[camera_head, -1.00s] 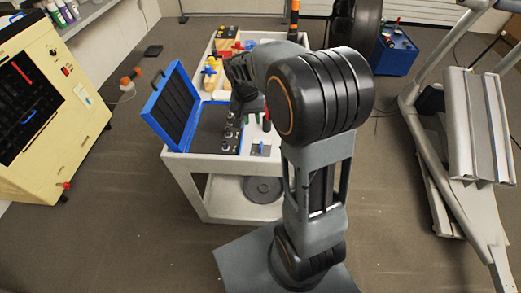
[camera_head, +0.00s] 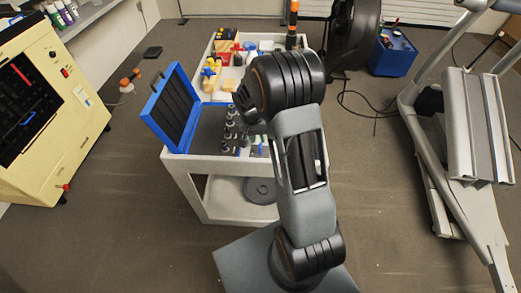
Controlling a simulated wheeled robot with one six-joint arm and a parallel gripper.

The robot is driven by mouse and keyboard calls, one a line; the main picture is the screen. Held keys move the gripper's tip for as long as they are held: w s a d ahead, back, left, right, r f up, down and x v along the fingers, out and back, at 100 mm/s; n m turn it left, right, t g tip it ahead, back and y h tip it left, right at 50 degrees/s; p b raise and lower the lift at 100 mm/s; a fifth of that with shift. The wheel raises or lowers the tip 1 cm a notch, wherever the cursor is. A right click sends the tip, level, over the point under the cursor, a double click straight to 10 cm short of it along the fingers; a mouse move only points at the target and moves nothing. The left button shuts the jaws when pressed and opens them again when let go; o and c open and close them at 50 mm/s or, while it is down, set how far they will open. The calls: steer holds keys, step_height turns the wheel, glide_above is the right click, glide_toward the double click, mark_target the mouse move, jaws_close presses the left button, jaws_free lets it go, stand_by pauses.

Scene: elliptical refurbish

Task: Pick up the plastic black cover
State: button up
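I cannot tell for sure which thing is the plastic black cover. A dark round disc (camera_head: 260,190) lies flat on the lower shelf of the white cart (camera_head: 200,203). A large black rounded part (camera_head: 352,38) stands upright at the back, right of the cart. My gripper (camera_head: 243,108) hangs over the cart's near part, beside the open blue case. It is apart from both dark things. My own arm hides much of it, and its fingertips do not show clearly.
The blue case (camera_head: 177,112) on the cart has its lid raised, with several metal tools inside. Yellow and red items fill the cart's far tray. An elliptical machine (camera_head: 470,125) stands right, a cream cabinet (camera_head: 48,105) left, a blue box (camera_head: 393,52) back right. Open floor lies between arm and machine.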

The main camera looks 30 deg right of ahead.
mark_target(260, 145)
steer(key=shift+s+d+f+p, duration=0.1)
steer(key=shift+d+f+p, duration=0.1)
steer(key=shift+f, duration=0.95)
steer(key=shift+s+d+f+p, duration=0.1)
steer(key=shift+d+f, duration=0.05)
steer(key=shift+f, duration=1)
jaws_close()
